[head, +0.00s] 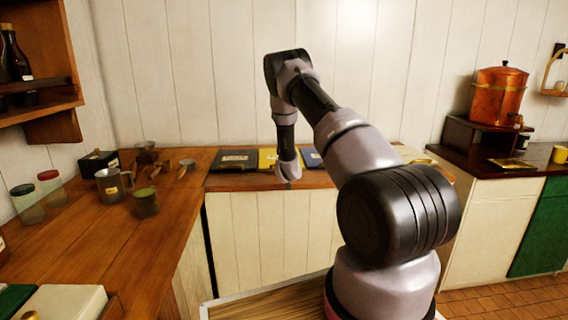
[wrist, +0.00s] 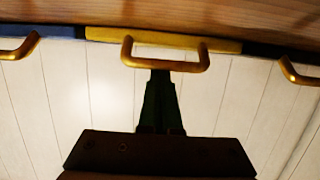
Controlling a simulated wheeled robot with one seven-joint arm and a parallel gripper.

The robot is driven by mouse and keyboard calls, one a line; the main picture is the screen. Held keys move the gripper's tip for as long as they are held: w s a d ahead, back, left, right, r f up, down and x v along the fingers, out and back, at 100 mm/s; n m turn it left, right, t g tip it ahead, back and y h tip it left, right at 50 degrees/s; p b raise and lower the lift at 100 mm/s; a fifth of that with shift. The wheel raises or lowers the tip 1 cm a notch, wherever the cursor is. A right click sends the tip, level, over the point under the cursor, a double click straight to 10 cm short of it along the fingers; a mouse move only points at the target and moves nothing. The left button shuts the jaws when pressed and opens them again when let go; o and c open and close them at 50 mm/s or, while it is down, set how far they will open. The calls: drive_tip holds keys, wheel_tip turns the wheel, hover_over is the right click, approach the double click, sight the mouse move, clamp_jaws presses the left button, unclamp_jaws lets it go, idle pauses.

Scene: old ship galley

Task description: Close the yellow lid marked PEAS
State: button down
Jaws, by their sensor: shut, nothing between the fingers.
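The yellow lid (head: 266,158) is at the back of the wooden counter, between a dark lid (head: 235,160) and a blue lid (head: 311,158). My arm's end covers part of it, and I cannot read its marking. In the wrist view the yellow lid (wrist: 205,42) shows as a narrow strip with a brass handle (wrist: 203,55) on its edge. My gripper (wrist: 160,76) is shut and empty, its dark fingertips at the middle of the handle's bar. I cannot tell whether they touch it. In the head view the fingers are hidden.
Brass handles of the neighbouring lids flank the yellow one in the wrist view, at left (wrist: 20,47) and right (wrist: 296,76). On the left counter stand a metal jug (head: 110,186), a dark mug (head: 146,203) and jars. A copper urn (head: 498,92) stands at right.

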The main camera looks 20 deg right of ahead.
drive_tip(key=f, duration=0.1)
drive_tip(key=s+f, duration=0.1)
drive_tip(key=f, duration=0.1)
drive_tip(key=shift+s+a+g, duration=0.25)
drive_tip(key=shift+a+g, duration=0.05)
drive_tip(key=shift+a, duration=0.05)
drive_tip(key=shift+s+a+r, duration=0.15)
drive_tip(key=shift+s+a, duration=0.05)
drive_tip(key=shift+s, duration=0.25)
drive_tip(key=s+a+r+m+g+y, duration=0.1)
drive_tip(key=s+a+r, duration=0.1)
drive_tip(key=s+r, duration=0.65)
drive_tip(key=s+a+r+m+g+y, duration=0.1)
drive_tip(key=s+a+r, duration=0.3)
drive_tip(key=r, duration=0.8)
drive_tip(key=s+a+r+g+y, duration=0.1)
drive_tip(key=s+r, duration=0.6)
drive_tip(key=r, duration=0.4)
drive_tip(key=s+a+r+g+y, duration=0.1)
drive_tip(key=s+a+r, duration=0.1)
drive_tip(key=s, duration=0.8)
drive_tip(key=s+a+r+g+y, duration=0.1)
drive_tip(key=s+a+r, duration=0.2)
drive_tip(key=s, duration=0.7)
drive_tip(key=s+a+r+n+g+y, duration=0.1)
drive_tip(key=s+a+r, duration=0.1)
drive_tip(key=s, duration=0.8)
drive_tip(key=shift+s+a+r+g, duration=0.3)
drive_tip(key=shift+s+r, duration=0.05)
